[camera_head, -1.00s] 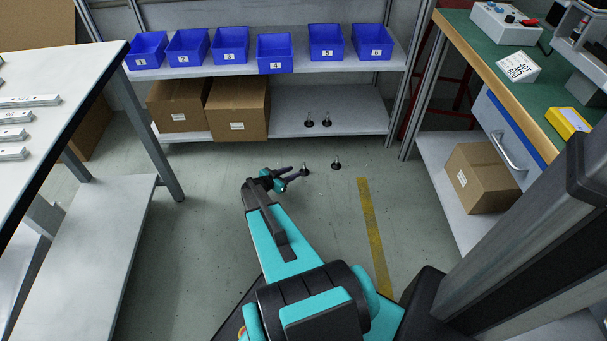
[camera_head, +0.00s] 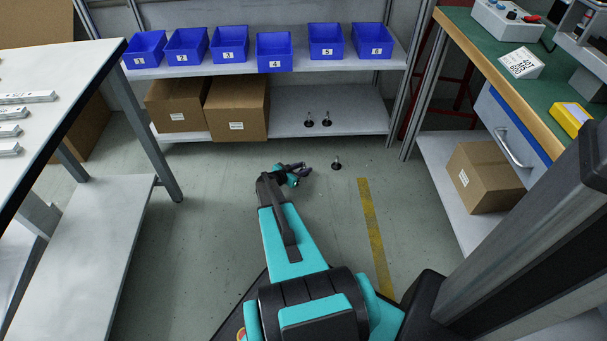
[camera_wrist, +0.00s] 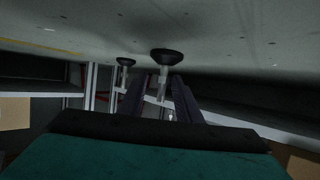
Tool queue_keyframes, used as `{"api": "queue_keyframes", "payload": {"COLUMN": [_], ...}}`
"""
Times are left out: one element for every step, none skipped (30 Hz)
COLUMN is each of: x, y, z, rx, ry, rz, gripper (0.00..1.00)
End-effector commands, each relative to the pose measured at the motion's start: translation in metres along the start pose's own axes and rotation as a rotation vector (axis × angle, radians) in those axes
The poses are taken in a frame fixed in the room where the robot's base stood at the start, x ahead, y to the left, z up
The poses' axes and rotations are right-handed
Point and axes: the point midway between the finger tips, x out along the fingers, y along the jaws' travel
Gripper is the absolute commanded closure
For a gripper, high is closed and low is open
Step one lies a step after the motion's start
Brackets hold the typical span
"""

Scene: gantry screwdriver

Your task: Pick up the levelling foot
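In the wrist view, which shows the floor at the top, a levelling foot (camera_wrist: 166,57) stands on the floor with a round black base and a pale metal stem. The two dark fingers of my gripper (camera_wrist: 162,82) are apart, one on each side of its stem. In the head view my gripper (camera_head: 301,170) is low over the floor and hides this foot. A second levelling foot (camera_head: 336,164) stands upright to its right; a foot with a black base also shows at the left in the wrist view (camera_wrist: 126,63).
Two more feet (camera_head: 317,120) stand on the lower shelf (camera_head: 358,112). Cardboard boxes (camera_head: 236,108) sit on that shelf, with numbered blue bins (camera_head: 274,52) above. A workbench (camera_head: 480,60) is at the right, a white table (camera_head: 60,75) at the left. Floor around my gripper is mostly clear.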

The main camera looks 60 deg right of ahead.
Motion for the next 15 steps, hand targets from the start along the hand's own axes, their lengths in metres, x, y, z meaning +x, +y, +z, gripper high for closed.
{"api": "queue_keyframes", "payload": {"x": [0.001, 0.001, 0.001, 0.001, 0.001, 0.001, 0.001, 0.001, 0.001, 0.001, 0.002, 0.004, 0.006, 0.008, 0.012], "y": [0.000, 0.000, 0.000, 0.000, 0.000, 0.000, 0.000, 0.000, 0.000, 0.000, 0.000, 0.000, -0.001, -0.001, -0.001], "z": [0.000, 0.000, 0.000, 0.000, 0.000, 0.000, 0.000, 0.000, 0.000, 0.000, 0.000, 0.001, 0.001, 0.001, 0.002], "rx": [0.000, 0.000, 0.000, 0.000, 0.000, 0.000, 0.000, 0.000, 0.000, 0.000, 0.000, 0.000, 0.000, 0.000, 0.000], "ry": [0.000, 0.000, 0.000, 0.000, 0.000, 0.000, 0.000, 0.000, 0.000, 0.000, 0.000, 0.000, 0.000, 0.000, 0.000], "rz": [0.000, 0.000, 0.000, 0.000, 0.000, 0.000, 0.000, 0.000, 0.000, 0.000, 0.000, 0.000, 0.000, 0.000, 0.001], "gripper": [0.69, 0.69, 0.69, 0.69, 0.69, 0.69, 0.69, 0.69, 0.69, 0.69, 0.69, 0.69, 0.69, 0.69, 0.69]}}
